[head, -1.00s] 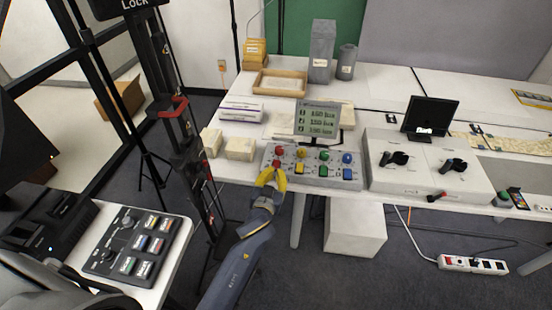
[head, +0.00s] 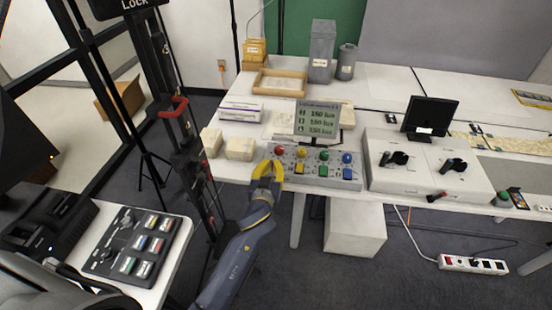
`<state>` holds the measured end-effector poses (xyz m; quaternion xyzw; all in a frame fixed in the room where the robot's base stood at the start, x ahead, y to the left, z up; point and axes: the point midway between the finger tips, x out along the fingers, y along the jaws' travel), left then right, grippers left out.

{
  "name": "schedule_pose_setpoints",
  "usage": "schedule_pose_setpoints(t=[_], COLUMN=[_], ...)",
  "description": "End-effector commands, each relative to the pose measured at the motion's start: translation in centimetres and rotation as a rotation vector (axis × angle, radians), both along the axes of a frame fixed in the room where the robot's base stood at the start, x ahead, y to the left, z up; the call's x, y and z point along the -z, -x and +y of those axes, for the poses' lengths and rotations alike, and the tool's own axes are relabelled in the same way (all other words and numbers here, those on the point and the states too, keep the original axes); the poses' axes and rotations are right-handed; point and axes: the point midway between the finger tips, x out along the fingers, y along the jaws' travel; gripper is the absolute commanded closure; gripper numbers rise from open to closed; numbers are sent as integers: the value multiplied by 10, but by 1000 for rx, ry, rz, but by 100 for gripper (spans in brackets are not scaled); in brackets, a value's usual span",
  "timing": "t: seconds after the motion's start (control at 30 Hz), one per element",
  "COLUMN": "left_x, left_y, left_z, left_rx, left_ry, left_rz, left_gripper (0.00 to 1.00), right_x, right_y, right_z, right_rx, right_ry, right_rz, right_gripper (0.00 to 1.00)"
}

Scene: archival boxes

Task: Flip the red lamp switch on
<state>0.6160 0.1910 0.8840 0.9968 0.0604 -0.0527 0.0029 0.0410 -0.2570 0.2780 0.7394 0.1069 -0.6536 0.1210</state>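A grey control panel (head: 310,180) stands at the table's front edge. Its upper row has a red round cap (head: 279,151), a yellow one (head: 302,153), a green one (head: 324,155) and a blue one (head: 347,158). Below are coloured square parts: yellow (head: 299,168), green (head: 322,172) and blue (head: 347,173). My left gripper (head: 267,167), with yellow fingers, is at the panel's left end, just below the red cap. Its fingers are apart. It hides the area under the red cap, so the red switch's position and any contact cannot be told. My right gripper is out of view.
A small display (head: 318,119) behind the panel shows three lines that seem to read 150 lux. Cream blocks (head: 240,147) sit left of the panel. A white box with black knobs (head: 425,165) stands right of it. A white box (head: 354,231) is under the table.

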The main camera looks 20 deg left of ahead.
Motion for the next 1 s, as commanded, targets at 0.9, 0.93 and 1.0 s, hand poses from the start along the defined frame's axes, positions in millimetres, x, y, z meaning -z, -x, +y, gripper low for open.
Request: schedule_pose_setpoints(t=[0.9, 0.93, 1.0], left_x=[46, 47, 48], left_y=[-85, -85, -85], left_z=[10, 10, 10], left_rx=[-1, 0, 0], left_ry=[1, 0, 0], left_rz=[0, 0, 0], left_gripper=[100, 100, 100], right_x=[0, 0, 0], right_y=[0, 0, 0], right_z=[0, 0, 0], right_rx=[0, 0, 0], right_ry=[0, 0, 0], right_rz=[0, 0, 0], right_gripper=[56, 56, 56])
